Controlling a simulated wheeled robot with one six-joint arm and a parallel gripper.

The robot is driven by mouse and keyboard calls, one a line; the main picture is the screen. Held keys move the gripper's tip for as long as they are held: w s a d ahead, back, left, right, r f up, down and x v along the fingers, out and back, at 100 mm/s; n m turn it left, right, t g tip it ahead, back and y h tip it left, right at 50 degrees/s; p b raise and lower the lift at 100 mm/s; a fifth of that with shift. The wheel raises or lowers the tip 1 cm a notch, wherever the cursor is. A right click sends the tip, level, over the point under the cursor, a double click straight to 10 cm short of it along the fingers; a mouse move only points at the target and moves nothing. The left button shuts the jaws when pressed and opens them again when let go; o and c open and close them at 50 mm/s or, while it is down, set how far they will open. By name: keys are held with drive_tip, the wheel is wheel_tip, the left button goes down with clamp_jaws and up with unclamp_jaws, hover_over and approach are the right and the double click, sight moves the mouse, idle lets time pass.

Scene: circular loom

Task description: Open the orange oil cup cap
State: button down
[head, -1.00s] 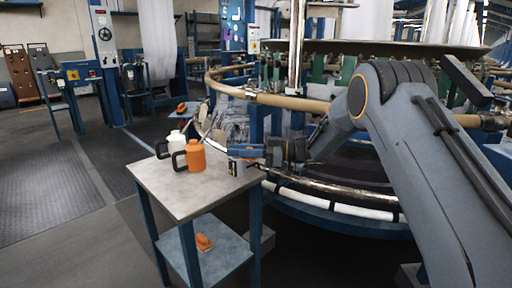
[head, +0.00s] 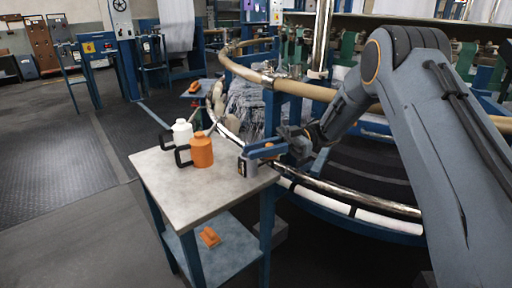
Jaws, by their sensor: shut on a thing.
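A small grey cup (head: 247,167) with a dark front stands near the right corner of the small table's top (head: 215,182). My gripper (head: 262,150) comes from the right and is at the top of this cup. Its blue jaws are shut, and a small bit of orange shows at them. I take this to be the orange cap, but the jaws cover most of it. I cannot tell whether the cap still touches the cup. An orange can (head: 201,151) with a dark handle stands upright to the left, apart from my gripper.
A white can (head: 181,133) with a dark handle stands behind the orange can. An orange object (head: 209,237) lies on the table's lower shelf. The loom's curved rail (head: 350,208) runs close behind and right of the table. The front of the tabletop is clear.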

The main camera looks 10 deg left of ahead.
drive_tip(key=shift+w+r, duration=0.1)
idle(0.3)
drive_tip(key=c, duration=1.6)
unclamp_jaws()
